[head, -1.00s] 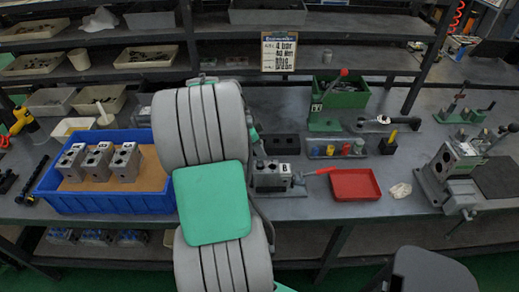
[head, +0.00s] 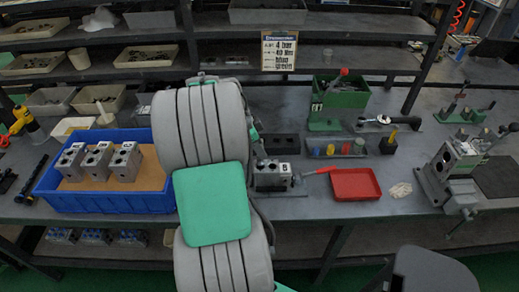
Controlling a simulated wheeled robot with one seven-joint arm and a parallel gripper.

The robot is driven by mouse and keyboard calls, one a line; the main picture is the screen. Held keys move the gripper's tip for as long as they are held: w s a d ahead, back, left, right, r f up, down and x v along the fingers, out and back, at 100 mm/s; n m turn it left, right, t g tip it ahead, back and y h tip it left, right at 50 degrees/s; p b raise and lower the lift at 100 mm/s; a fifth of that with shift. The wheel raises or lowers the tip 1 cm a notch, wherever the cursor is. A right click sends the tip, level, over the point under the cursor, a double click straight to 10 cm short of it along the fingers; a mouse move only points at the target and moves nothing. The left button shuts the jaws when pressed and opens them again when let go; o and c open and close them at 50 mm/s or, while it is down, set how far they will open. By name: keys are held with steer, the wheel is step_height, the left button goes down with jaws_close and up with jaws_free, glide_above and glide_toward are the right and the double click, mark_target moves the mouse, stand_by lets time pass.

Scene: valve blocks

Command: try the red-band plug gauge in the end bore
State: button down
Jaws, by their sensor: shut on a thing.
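A grey valve block (head: 271,176) sits in a clamp fixture with a red lever (head: 320,171), just right of my arm. A rack (head: 337,155) behind it holds several small plugs with coloured tops, among them blue, yellow and green. I cannot make out a red-band plug gauge in the head view. My own arm links fill the middle of the picture and hide my gripper, whatever it holds, and part of the bench beside the clamped block. The end bore of the block cannot be made out.
A blue crate (head: 105,203) at left holds three valve blocks (head: 98,160) on a brown base. An empty red tray (head: 354,184) lies right of the clamp. A green press (head: 327,112) stands behind. A vise fixture (head: 450,175) stands at right.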

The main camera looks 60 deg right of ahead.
steer(key=shift+f+b, duration=1.85)
stand_by(1.4)
